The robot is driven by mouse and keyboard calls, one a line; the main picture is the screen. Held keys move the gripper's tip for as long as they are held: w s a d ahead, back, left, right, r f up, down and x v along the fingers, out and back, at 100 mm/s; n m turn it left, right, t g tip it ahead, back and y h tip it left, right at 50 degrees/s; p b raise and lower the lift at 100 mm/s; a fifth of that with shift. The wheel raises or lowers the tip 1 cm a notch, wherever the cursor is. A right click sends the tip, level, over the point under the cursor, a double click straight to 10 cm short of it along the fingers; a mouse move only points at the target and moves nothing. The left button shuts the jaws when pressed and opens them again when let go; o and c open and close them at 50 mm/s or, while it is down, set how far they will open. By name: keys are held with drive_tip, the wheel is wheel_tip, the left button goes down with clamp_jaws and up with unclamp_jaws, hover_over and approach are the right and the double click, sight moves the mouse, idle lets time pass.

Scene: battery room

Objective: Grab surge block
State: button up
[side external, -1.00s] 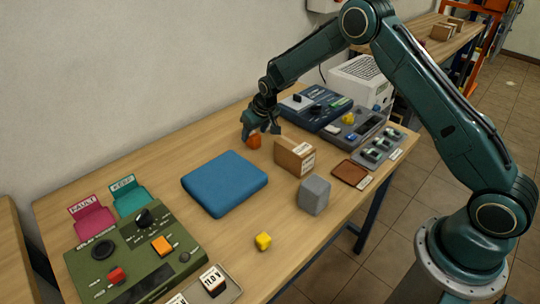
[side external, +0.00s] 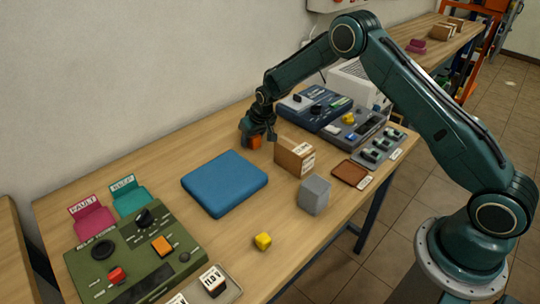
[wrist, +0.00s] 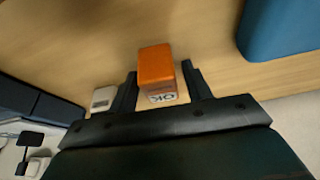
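An orange block (wrist: 156,66) stands on the wooden table, with a label on its near face. I read "OK" on it; the smaller print is unreadable, so I cannot confirm it is the surge block. In the side external view the orange block (side external: 255,142) is beyond the blue pad, partly hidden by my gripper (side external: 259,136). In the wrist view my gripper (wrist: 160,82) is open. Its two dark fingers are on either side of the block's near part, with a narrow gap at the right finger. Contact at the left finger is unclear.
A cardboard box (side external: 293,156) stands just right of my gripper. A dark blue device (side external: 315,107) is behind. A whitish item (wrist: 104,98) is near the left finger.

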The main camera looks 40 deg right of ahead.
drive_tip(key=c, duration=0.8)
drive_tip(key=shift+r, duration=0.1)
wheel_tip(320, 180, up, 20)
drive_tip(key=shift+f, duration=0.1)
idle(0.6)
